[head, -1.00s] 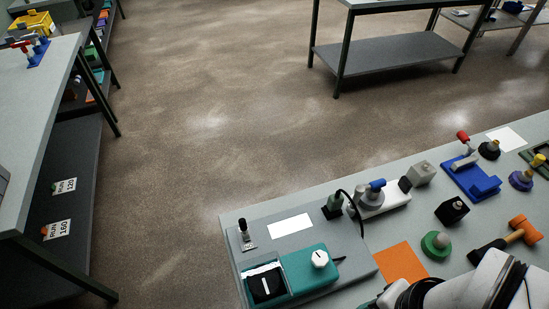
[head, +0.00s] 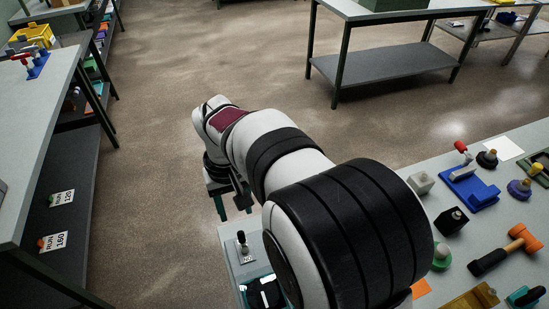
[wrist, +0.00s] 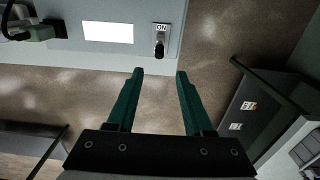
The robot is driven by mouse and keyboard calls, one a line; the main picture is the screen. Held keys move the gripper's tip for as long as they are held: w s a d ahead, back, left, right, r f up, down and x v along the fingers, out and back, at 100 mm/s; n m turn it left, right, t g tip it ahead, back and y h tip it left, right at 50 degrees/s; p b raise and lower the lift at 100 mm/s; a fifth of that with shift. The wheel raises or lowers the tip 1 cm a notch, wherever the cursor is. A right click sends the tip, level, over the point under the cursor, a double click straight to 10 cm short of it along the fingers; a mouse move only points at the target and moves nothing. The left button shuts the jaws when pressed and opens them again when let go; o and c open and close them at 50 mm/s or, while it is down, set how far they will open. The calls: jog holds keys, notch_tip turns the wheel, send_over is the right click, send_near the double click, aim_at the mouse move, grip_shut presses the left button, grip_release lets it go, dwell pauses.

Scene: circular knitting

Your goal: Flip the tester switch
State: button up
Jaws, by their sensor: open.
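A small toggle switch with a dark lever and a light plate (head: 242,249) stands near the far left corner of the grey panel on the bench. In the wrist view the switch (wrist: 159,50) has an "ON" label above its lever. My gripper (wrist: 160,72) is open and empty. Its teal fingers point toward the switch, which shows just beyond and between the fingertips, apart from them. In the head view my gripper (head: 235,204) hangs past the bench's far left edge. A teal box with a black switch (head: 266,293) is partly hidden by my arm.
A white card (wrist: 108,32) lies on the panel beside the toggle. A black connector (wrist: 54,28) with a cable is at the wrist view's upper left. A blue fixture (head: 470,188) and an orange mallet (head: 523,238) lie right of my arm. Open floor lies past the bench edge.

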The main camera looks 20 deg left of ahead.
aim_at(241, 234)
notch_tip(241, 234, down, 11)
grip_shut()
dwell(0.4)
